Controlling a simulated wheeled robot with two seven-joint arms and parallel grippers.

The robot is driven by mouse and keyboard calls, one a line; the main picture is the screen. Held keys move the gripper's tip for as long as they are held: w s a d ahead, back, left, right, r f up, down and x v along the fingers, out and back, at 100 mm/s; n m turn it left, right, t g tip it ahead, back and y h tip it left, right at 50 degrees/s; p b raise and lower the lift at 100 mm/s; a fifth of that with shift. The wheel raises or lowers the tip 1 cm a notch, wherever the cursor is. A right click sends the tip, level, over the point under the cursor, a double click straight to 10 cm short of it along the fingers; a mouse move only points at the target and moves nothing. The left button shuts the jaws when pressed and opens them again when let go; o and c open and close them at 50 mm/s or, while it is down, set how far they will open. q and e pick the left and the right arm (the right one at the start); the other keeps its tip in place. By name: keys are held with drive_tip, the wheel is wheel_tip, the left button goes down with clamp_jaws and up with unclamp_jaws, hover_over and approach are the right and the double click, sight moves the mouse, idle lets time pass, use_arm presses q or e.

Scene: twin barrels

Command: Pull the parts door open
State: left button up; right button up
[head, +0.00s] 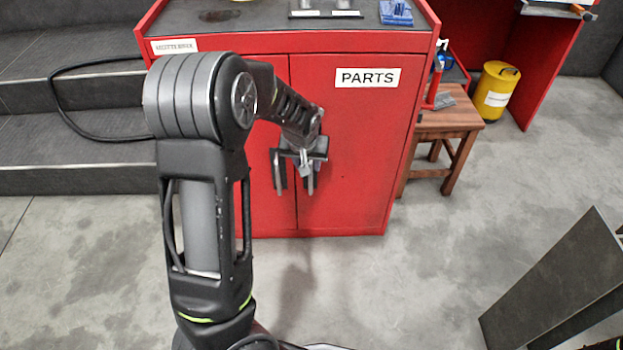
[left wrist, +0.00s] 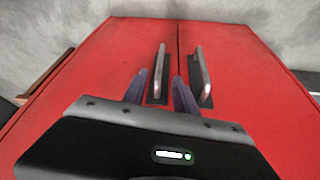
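The parts door (head: 358,135) is the right-hand door of a red cabinet and carries a white PARTS label (head: 367,78). It looks closed, flush with the door to its left. My left gripper (head: 303,166) is in front of the doors near the seam. In the left wrist view, turned the other way round, the parts door handle (left wrist: 157,72) lies between the spread fingers of my gripper (left wrist: 160,92). The fingers are apart; contact with the handle cannot be made out. The other door's handle (left wrist: 204,74) stands just right of the fingers. My right gripper is not in view.
A wooden stool (head: 451,120) stands close to the cabinet's right side, with a yellow barrel (head: 496,98) beyond it. Dark steps (head: 70,150) lie at the left. A dark angled panel (head: 555,275) is at lower right. The floor before the parts door is clear.

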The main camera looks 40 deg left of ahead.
use_arm(q)
drive_tip(key=b, duration=0.4)
hover_over(311, 191)
drive_tip(key=f, duration=0.9)
drive_tip(key=shift+a+f, duration=0.2)
drive_tip(key=shift+f, duration=0.1)
drive_tip(key=shift+w+a+f+b, duration=0.1)
drive_tip(key=shift+w+f+b, duration=0.15)
drive_tip(key=shift+f+b, duration=0.2)
drive_tip(key=shift+c, duration=0.3)
clamp_jaws()
